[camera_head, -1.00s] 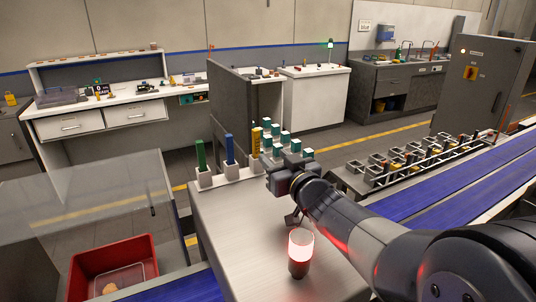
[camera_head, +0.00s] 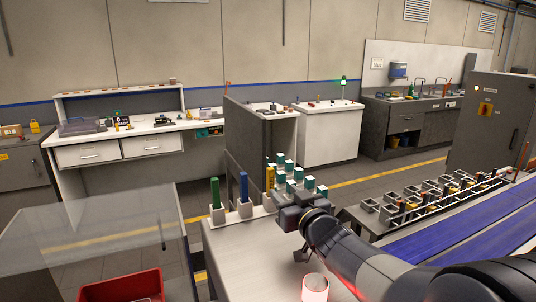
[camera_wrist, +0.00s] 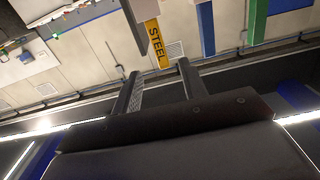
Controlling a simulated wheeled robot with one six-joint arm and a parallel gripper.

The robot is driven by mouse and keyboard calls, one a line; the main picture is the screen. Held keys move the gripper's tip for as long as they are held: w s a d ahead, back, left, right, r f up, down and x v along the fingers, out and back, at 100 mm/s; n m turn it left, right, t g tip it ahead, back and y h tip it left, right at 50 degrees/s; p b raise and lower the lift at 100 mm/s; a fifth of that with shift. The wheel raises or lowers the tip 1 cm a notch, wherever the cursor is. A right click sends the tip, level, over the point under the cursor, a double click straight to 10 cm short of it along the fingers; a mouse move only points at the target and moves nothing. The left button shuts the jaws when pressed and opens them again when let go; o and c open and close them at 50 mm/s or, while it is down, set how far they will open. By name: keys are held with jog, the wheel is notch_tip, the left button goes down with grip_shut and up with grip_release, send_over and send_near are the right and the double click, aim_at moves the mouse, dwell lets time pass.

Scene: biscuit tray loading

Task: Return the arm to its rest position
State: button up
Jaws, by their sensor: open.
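My gripper (camera_head: 284,203) is at the end of my arm in the head view, above the pale worktop (camera_head: 240,245) and close to the row of coloured posts. Its fingers are hard to make out there. In the wrist view my gripper (camera_wrist: 157,78) shows two dark fingers spread apart with nothing held between them. A yellow piece marked STEEL (camera_wrist: 158,43) lies beyond the fingertips in that view, apart from them.
A green post (camera_head: 215,192), a blue post (camera_head: 244,187) and a yellow post (camera_head: 270,178) stand in holders. Teal-topped pieces (camera_head: 308,183) stand beside them. A glowing beacon (camera_head: 315,288) is in front. A blue conveyor (camera_head: 440,240) runs right; a red bin (camera_head: 120,286) sits lower left.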

aim_at(272, 177)
jog(key=p+x, duration=0.1)
jog(key=x, duration=0.6)
jog(key=shift+w, duration=0.1)
jog(key=shift+r+p, duration=0.4)
jog(key=shift+p, duration=0.05)
